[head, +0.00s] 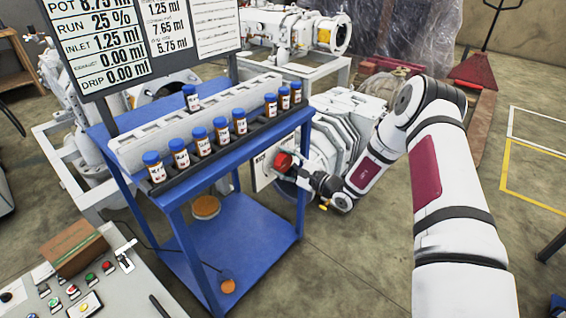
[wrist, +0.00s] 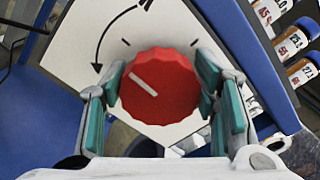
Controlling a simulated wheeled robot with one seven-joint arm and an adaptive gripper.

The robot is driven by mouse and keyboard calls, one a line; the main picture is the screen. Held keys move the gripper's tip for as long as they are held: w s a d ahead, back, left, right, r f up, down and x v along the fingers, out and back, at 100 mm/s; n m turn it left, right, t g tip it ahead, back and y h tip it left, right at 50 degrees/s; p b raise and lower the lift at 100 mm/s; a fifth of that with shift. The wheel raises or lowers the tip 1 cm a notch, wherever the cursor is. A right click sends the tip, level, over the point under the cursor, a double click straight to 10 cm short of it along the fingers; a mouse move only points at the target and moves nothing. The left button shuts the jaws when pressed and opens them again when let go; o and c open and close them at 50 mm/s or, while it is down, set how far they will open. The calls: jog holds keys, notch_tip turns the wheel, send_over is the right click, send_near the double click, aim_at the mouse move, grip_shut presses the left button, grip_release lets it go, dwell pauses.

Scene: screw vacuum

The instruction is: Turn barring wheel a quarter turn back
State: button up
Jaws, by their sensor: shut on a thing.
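The barring wheel is a red ribbed knob (wrist: 160,86) with a white pointer line. It sits on a white plate (wrist: 188,29) printed with a curved double arrow and short tick marks. In the wrist view the pointer slants toward the upper left, near one arrowhead. My gripper (wrist: 158,98) has a teal-padded finger on each side of the knob, shut on it. In the head view the knob (head: 284,161) shows at the right side of the blue cart, with my gripper (head: 298,172) at it; the fingers are partly hidden by the wrist.
A blue cart (head: 245,215) carries a row of brown bottles (head: 221,130) with blue caps close to the knob. A white pump (head: 345,125) stands behind my arm. A control panel (head: 100,285) is at lower left. The floor to the right is mostly clear.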

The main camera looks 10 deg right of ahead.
jog(key=o, duration=1.2)
jog(key=v, duration=1.2)
